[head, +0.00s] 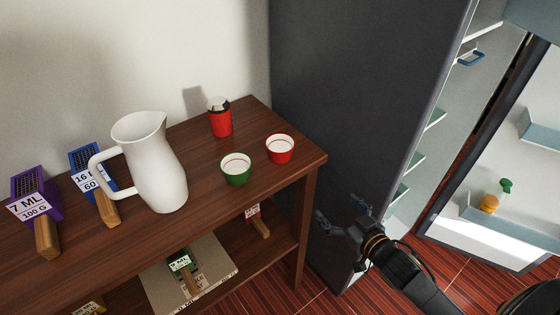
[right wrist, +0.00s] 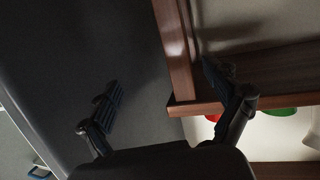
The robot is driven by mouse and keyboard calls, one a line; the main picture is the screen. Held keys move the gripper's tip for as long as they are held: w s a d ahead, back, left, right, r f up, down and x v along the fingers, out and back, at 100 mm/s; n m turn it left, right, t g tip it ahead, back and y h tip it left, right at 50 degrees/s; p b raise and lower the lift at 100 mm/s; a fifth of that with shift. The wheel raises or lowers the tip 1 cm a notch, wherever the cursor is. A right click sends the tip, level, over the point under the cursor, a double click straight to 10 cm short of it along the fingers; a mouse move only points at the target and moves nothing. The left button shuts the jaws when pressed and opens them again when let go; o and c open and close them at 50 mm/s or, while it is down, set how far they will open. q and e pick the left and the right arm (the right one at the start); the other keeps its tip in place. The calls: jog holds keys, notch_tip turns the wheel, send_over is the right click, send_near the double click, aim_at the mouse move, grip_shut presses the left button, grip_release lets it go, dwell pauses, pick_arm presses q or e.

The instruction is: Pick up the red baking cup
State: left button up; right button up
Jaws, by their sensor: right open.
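The red baking cup (head: 281,154) has a white inside and stands upright on the wooden shelf top, near its right front corner. A sliver of red at the shelf edge in the right wrist view (right wrist: 212,117) looks like the same cup, mostly hidden. My right gripper (head: 343,212) is open and empty, to the right of the shelf and apart from the cup. Its two spread fingers also show in the right wrist view (right wrist: 165,97). My left gripper is not in view.
A green baking cup (head: 236,176) stands left of the red one. A red canister (head: 221,122) is behind and a white pitcher (head: 155,170) farther left on the wooden shelf unit (head: 215,205). The open fridge's dark side (head: 350,90) rises close to the gripper.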

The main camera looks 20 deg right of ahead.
aim_at(289, 152)
jog(key=s+a+r+n+t+y+b, duration=0.2)
jog(key=a+r+y, duration=0.3)
jog(key=r, duration=0.8)
jog(key=shift+h, duration=0.7)
jog(key=x, duration=0.3)
jog(key=p+x, duration=0.1)
jog(key=x, duration=0.2)
jog(key=a+x, duration=0.1)
jog(key=x, duration=0.2)
jog(key=shift+s+r, duration=0.15)
jog(key=shift+r, duration=0.15)
jog(key=shift+w+a+r+p, duration=0.15)
jog(key=shift+w+r+p, duration=0.05)
jog(key=shift+w+p, duration=0.2)
jog(key=w, duration=0.1)
jog(key=w+a, duration=0.1)
jog(key=w+r+p, duration=0.1)
jog(key=shift+w+a, duration=0.3)
jog(key=shift+a, duration=0.1)
jog(key=shift+w+a+f, duration=0.1)
jog(key=shift+w, duration=0.15)
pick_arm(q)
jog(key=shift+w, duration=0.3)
pick_arm(e)
jog(key=c, duration=1.3)
